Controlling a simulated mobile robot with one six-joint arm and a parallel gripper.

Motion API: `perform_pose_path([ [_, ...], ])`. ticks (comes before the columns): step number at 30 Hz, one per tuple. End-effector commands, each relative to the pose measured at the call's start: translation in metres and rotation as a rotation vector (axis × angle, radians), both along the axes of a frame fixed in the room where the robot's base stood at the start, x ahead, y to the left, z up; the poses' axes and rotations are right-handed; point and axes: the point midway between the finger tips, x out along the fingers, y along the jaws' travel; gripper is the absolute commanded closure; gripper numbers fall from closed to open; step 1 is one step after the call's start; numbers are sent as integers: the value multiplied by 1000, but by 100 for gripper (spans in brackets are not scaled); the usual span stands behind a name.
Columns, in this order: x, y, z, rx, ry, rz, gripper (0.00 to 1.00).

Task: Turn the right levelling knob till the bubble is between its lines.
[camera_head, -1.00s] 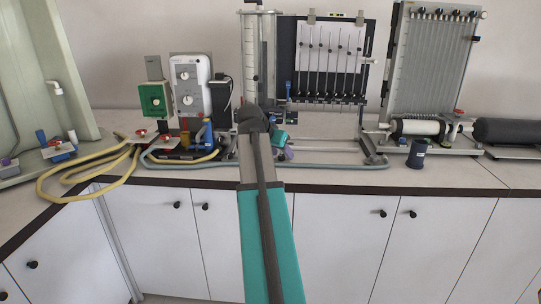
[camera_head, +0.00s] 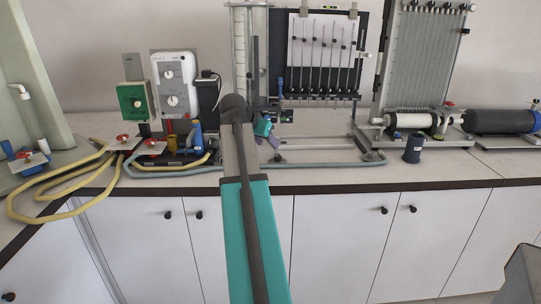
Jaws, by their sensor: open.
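The multitube manometer board (camera_head: 322,58) stands at the back centre on a metal frame. A small yellow-green bubble level (camera_head: 330,7) sits at its top edge; the bubble and its lines are too small to read. The right foot of the frame (camera_head: 370,146) bears a dark shape that looks like the right levelling knob (camera_head: 375,156). My arm reaches up from the bottom centre. My gripper (camera_head: 272,141) is small and partly hidden beyond the wrist, left of the frame, apart from the right foot. Its jaws are open, with nothing seen between them.
A dark cup (camera_head: 413,148) stands on the worktop right of the right foot. A tilted tube board (camera_head: 427,60) and a black cylinder (camera_head: 497,122) are farther right. A blue-grey hose (camera_head: 335,164) runs along the front. Yellow hoses (camera_head: 62,187) lie left.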

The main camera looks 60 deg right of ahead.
Motion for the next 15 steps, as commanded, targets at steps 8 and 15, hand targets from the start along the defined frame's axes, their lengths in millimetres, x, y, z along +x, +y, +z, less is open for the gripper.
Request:
perform_pose_path([
  [8, 8, 6, -1, 0, 0, 14, 57],
  [15, 12, -3, -13, 1, 1, 18, 57],
])
